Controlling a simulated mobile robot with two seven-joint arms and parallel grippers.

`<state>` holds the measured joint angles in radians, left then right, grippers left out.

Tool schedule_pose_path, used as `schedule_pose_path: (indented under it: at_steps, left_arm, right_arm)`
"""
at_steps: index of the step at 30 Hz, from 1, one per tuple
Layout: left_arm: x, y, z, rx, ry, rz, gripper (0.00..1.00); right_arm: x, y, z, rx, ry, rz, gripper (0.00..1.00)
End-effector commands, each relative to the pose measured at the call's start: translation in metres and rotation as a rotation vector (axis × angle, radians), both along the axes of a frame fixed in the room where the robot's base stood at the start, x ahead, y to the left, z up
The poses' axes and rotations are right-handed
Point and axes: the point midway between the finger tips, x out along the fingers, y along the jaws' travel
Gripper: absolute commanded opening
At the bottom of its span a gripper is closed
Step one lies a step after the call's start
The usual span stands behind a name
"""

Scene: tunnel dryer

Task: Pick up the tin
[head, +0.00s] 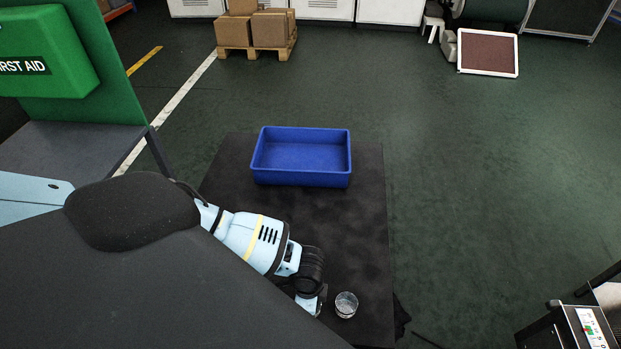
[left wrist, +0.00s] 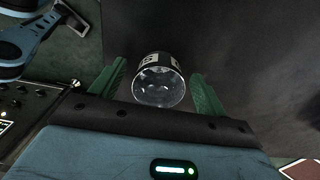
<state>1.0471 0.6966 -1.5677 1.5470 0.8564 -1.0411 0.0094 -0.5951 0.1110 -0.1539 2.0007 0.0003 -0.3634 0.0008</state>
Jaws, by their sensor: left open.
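The tin (head: 346,305) is a small, short cylinder with a shiny, greyish end. It stands on the dark mat near its front right part in the head view. In the left wrist view the tin (left wrist: 160,85) shows a pale end and a dark and white band, and it lies between the two green fingers. My left gripper (left wrist: 158,70) is open, with a gap visible on both sides of the tin. In the head view my left gripper (head: 318,300) is just left of the tin, its fingers mostly hidden. My right gripper is not seen.
An empty blue bin (head: 301,181) stands on the dark mat (head: 367,215) behind the tin. A machine with a control panel (head: 588,327) is at the lower right. Boxes on a pallet (head: 256,50) stand far back.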

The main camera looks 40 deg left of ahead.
Motion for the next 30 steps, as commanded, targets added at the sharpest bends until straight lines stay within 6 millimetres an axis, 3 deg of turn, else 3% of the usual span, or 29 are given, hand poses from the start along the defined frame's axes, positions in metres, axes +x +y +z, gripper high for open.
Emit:
schedule_pose_path:
  at_steps: [2, 13, 23, 30]
  left_arm:
    - [0.0, 0.0, 0.0, -0.001, -0.001, 0.0, 0.74]
    - [0.0, 0.0, 0.001, -0.001, -0.001, 0.0, 0.27]
    - [0.0, 0.0, 0.004, -0.002, -0.001, 0.0, 0.27]
    - [0.001, 0.0, 0.027, -0.002, -0.002, 0.0, 0.27]
  right_arm:
    - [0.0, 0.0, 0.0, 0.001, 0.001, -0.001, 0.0]
    - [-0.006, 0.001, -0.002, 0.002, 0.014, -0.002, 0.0]
    - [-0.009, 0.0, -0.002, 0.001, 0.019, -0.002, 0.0]
    - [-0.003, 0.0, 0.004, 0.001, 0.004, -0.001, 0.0]
